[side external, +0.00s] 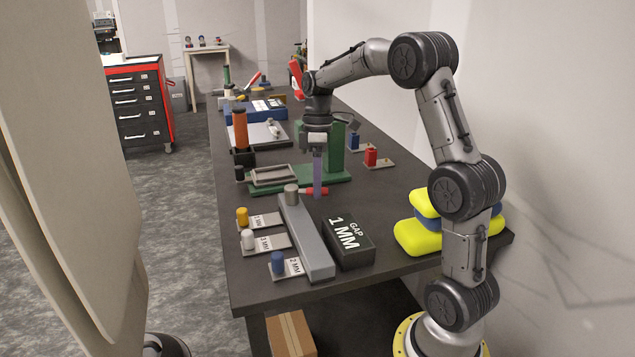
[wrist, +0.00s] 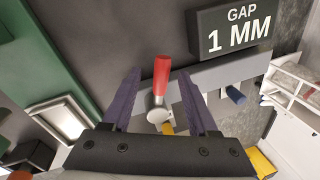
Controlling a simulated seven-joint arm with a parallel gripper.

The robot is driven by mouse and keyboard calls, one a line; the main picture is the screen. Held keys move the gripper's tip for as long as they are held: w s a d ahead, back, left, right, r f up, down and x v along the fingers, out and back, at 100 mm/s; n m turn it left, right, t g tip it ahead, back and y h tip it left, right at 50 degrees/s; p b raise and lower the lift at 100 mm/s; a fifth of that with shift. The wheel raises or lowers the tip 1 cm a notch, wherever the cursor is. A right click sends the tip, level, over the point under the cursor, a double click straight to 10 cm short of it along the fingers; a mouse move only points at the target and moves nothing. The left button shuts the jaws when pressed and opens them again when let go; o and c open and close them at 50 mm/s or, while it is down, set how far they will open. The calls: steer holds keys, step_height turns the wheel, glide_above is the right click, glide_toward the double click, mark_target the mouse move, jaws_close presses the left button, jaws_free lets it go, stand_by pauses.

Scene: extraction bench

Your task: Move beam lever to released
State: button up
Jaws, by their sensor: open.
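The beam lever has a red handle (side external: 313,191) joined to a round silver hub (side external: 291,194) at the far end of a long grey beam (side external: 308,245). In the wrist view the red handle (wrist: 161,76) points up the picture from the hub (wrist: 157,107). My gripper (side external: 317,192) points down over the lever. Its two purple fingers are open in the wrist view (wrist: 159,74), one on each side of the handle, with gaps showing. I cannot tell the exact finger height above the beam.
A dark block marked "GAP 1 MM" (side external: 348,243) lies right of the beam. Yellow (side external: 242,217), white (side external: 248,239) and blue (side external: 278,262) pegs with label cards stand left of it. A green stand (side external: 334,150) rises behind my gripper. Yellow-and-blue padding (side external: 420,235) lies near the right edge.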

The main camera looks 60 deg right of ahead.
step_height(320, 180, up, 14)
steer(key=w+d, duration=0.1)
steer(key=d, duration=0.1)
steer(key=shift+d+f, duration=0.2)
stand_by(0.5)
